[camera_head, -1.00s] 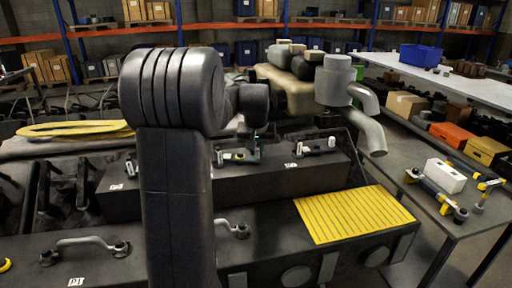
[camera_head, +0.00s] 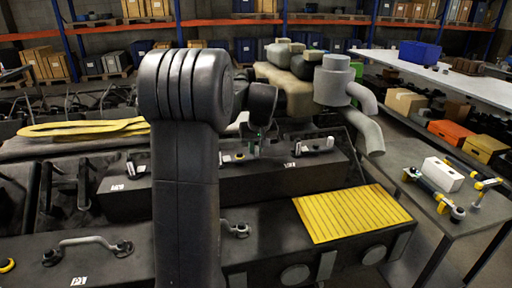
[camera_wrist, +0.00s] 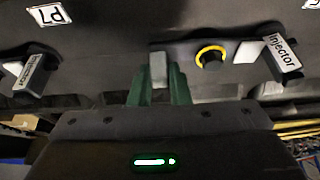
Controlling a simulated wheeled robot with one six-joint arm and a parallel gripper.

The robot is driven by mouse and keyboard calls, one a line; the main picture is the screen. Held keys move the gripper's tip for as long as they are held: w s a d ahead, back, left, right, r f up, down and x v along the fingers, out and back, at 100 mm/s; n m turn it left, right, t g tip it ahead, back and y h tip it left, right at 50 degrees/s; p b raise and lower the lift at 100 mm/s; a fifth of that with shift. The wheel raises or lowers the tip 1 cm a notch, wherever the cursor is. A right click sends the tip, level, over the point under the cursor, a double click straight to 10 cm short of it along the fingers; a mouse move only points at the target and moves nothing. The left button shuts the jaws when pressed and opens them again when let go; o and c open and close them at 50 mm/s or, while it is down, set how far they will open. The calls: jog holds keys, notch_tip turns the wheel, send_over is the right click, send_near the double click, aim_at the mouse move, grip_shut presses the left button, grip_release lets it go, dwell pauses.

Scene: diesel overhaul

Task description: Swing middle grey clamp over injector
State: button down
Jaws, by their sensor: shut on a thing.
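In the wrist view the grey clamp (camera_wrist: 157,68) stands between the two green fingers of my gripper (camera_wrist: 158,84), which is shut on it. Right of it are a yellow-ringed knob (camera_wrist: 210,56), a pale block (camera_wrist: 246,52) and the injector (camera_wrist: 283,56), a dark part bearing a white "Injector" label. The clamp is apart from the injector. A similar labelled part (camera_wrist: 35,73) sits at the left. In the head view my gripper (camera_head: 254,146) is small and dark over the middle of the engine block; the clamp is too small to make out there.
A right-hand station (camera_head: 313,147) and a left-hand station (camera_head: 137,164) stand on the same dark block. A yellow ribbed plate (camera_head: 352,212) lies in front right. A grey pipe (camera_head: 364,115) rises behind. A side table (camera_head: 455,195) holds tools and a white box.

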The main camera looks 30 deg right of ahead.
jog(key=c, duration=1.4)
grip_release()
jog(key=shift+o, duration=0.2)
jog(key=b+v, duration=0.1)
jog(key=v, duration=1.2)
jog(key=shift+s+r+b, duration=0.2)
jog(key=shift+r+b, duration=0.1)
jog(key=shift+r, duration=0.05)
jog(key=p+x, duration=0.1)
jog(key=x, duration=1.2)
jog(key=shift+w+p, duration=0.1)
jog(key=shift+p, duration=0.2)
jog(key=shift+w+f, duration=0.15)
jog(key=shift+f, duration=0.25)
